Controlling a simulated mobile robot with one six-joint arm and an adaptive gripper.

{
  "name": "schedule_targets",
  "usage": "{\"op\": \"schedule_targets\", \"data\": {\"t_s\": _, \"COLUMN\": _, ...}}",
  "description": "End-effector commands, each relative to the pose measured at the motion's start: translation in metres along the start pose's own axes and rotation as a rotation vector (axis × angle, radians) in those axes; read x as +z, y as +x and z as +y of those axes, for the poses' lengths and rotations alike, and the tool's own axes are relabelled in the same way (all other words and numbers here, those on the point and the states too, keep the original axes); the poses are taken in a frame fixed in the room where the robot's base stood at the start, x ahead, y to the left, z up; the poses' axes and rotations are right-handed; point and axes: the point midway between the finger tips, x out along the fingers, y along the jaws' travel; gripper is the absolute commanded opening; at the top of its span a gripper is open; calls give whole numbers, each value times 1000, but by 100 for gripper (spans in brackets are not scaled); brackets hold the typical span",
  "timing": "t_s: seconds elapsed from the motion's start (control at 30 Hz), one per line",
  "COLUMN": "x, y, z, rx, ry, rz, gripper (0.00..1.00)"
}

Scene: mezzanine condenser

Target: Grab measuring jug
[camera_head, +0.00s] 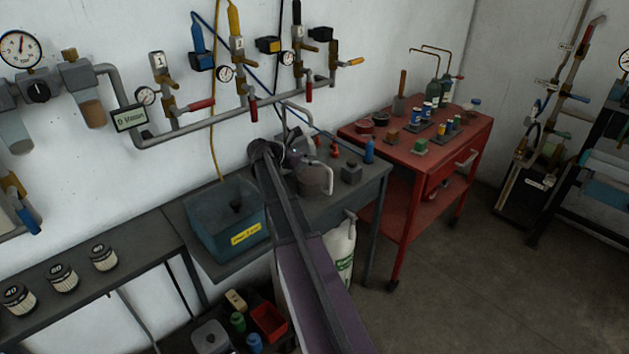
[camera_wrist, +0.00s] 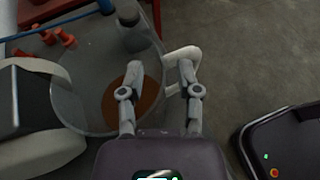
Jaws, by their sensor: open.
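The measuring jug (camera_head: 313,182) is a clear vessel with a pale handle, standing on the grey bench beside the blue tub. In the wrist view the jug (camera_wrist: 92,102) fills the left half, with a brown round patch showing through it. Its white handle (camera_wrist: 182,52) sticks out to the right, beyond and partly behind my fingers. My gripper (camera_wrist: 161,70) is open, its two fingers apart at the handle side of the jug. The right fingertip overlaps the handle in the picture; I cannot tell whether it touches. In the head view my arm hides part of the bench before the jug.
A blue tub (camera_head: 222,222) with a yellow label stands left of the jug. A red cart (camera_head: 400,175) is farther right. Pipes and valves line the wall behind.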

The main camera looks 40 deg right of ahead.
Motion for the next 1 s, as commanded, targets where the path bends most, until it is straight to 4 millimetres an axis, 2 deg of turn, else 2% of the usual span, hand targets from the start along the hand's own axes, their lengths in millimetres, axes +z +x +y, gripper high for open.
{"op": "schedule_targets", "data": {"t_s": 0.6, "x": 1, "y": 4, "z": 0, "rx": -2, "ry": 1, "rz": 0, "gripper": 44}}
{"op": "schedule_targets", "data": {"t_s": 0.73, "x": 1, "y": 5, "z": 0, "rx": -2, "ry": 1, "rz": 0, "gripper": 5}}
{"op": "schedule_targets", "data": {"t_s": 0.77, "x": 1, "y": 5, "z": 0, "rx": -2, "ry": 1, "rz": 0, "gripper": 0}}
{"op": "schedule_targets", "data": {"t_s": 1.0, "x": 2, "y": 4, "z": 0, "rx": -2, "ry": 2, "rz": -2, "gripper": 0}}
